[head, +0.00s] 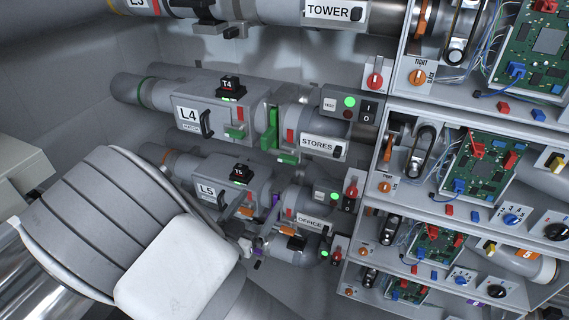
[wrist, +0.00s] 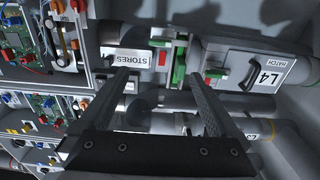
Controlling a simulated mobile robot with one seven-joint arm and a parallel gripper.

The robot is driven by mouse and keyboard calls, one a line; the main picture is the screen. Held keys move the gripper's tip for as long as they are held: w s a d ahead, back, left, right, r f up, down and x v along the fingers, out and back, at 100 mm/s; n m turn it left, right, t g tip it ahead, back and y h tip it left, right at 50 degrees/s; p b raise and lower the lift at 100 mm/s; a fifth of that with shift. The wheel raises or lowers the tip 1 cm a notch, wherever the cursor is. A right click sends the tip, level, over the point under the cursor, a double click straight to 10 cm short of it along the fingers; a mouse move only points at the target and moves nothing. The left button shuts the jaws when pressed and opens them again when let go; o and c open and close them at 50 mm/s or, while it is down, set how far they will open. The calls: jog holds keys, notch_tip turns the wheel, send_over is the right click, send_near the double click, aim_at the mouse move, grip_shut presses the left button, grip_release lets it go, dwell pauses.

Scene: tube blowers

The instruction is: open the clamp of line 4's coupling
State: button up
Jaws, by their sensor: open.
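Line 4's pipe carries a grey hatch box (head: 200,118) labelled L4, also in the wrist view (wrist: 245,70). To its right, the coupling has an upright green clamp piece (head: 271,130) and smaller green tabs (head: 287,158) beside it. In the wrist view the green clamp (wrist: 180,66) shows near my right fingertip. My gripper (wrist: 158,72) is open, with nothing between its fingers. The STORES plate (wrist: 130,58) shows beyond the left fingertip. Touch between fingers and coupling cannot be told.
Line 5 (head: 207,190), with orange and purple parts, runs below line 4. A test box (head: 350,105) with a lit green lamp sits right of the coupling. Shelves with circuit boards (head: 480,165) and knobs stand at the right. A TOWER pipe (head: 335,12) runs above.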

aim_at(287, 161)
jog(key=x, duration=1.6)
jog(key=shift+b, duration=0.3)
jog(key=shift+s, duration=0.1)
grip_shut()
